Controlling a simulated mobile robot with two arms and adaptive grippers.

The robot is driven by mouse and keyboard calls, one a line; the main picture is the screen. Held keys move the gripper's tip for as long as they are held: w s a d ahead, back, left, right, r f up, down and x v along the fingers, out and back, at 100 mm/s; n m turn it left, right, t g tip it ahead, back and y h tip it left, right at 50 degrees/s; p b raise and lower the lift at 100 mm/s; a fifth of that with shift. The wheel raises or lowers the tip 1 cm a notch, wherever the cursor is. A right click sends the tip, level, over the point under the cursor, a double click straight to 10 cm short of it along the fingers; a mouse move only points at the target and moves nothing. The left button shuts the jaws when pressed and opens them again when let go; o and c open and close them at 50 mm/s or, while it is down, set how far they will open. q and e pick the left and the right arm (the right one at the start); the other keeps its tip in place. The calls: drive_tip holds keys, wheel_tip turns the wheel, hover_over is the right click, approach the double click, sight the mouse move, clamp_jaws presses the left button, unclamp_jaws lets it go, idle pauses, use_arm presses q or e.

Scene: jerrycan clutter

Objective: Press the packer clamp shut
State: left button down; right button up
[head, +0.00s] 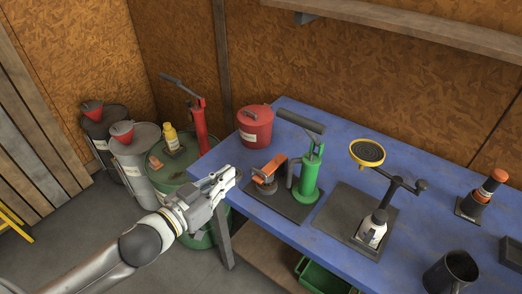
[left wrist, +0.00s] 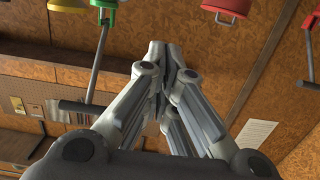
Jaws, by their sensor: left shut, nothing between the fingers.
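A small clamp-like device with an orange lever (head: 270,167) and a dark round base stands on a dark plate (head: 295,207) near the table's left end. I take it for the packer clamp, though I cannot be certain. The orange lever is tilted up. My left gripper (head: 228,176) is shut and empty, over the table's left edge. It is left of the orange lever and apart from it. In the left wrist view the fingertips (left wrist: 168,50) are together. My right gripper is not in view.
A green pump (head: 307,175) with a long black handle stands just right of the orange lever. A red can (head: 255,126) sits behind. A bottle stand with a yellow disc (head: 367,152) is farther right. Drums (head: 138,160) stand on the floor at the left.

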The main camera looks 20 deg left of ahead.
use_arm(q)
drive_tip(key=w+d+f+p, duration=0.1)
drive_tip(key=w+f, duration=0.1)
drive_tip(key=w, duration=0.2)
drive_tip(key=w+d+f+p, duration=0.1)
drive_tip(key=w+d+f, duration=0.1)
drive_tip(key=w, duration=0.3)
drive_tip(key=shift+w+d+f+p, duration=0.25)
drive_tip(key=shift+w+d+p, duration=0.05)
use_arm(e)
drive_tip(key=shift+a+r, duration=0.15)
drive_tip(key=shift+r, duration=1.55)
use_arm(q)
drive_tip(key=shift+f, duration=0.1)
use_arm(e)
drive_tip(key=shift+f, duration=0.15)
